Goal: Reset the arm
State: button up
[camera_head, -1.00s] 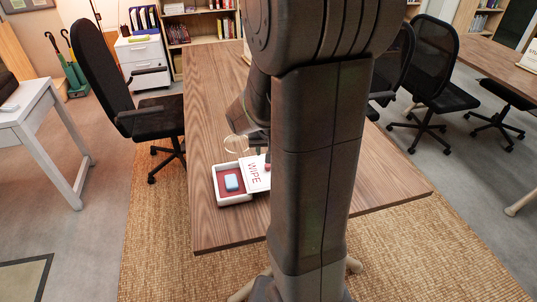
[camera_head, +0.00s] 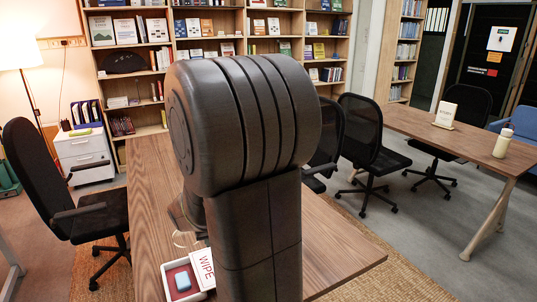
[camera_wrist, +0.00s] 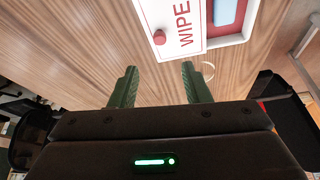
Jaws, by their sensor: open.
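My gripper (camera_wrist: 160,84) shows in the wrist view with its two dark green fingers apart and nothing between them. It is over the wooden table (camera_wrist: 80,50), close to a white tray marked WIPE (camera_wrist: 246,38). In the head view my arm's thick dark links hide most of the gripper and part of the table (camera_head: 335,255). The tray (camera_head: 168,281) sits on the table, left of my arm, with a light blue block (camera_head: 183,281) on its red floor.
A black office chair (camera_head: 80,205) stands left of the table, and more chairs (camera_head: 365,140) stand to its right. A second table (camera_head: 450,135) at right holds a white sign (camera_head: 445,113) and a bottle (camera_head: 502,143). Bookshelves (camera_head: 215,45) line the back.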

jog(key=b+x, duration=0.1)
jog(key=x, duration=1)
jog(key=shift+w+f, duration=0.1)
jog(key=shift+f, duration=0.15)
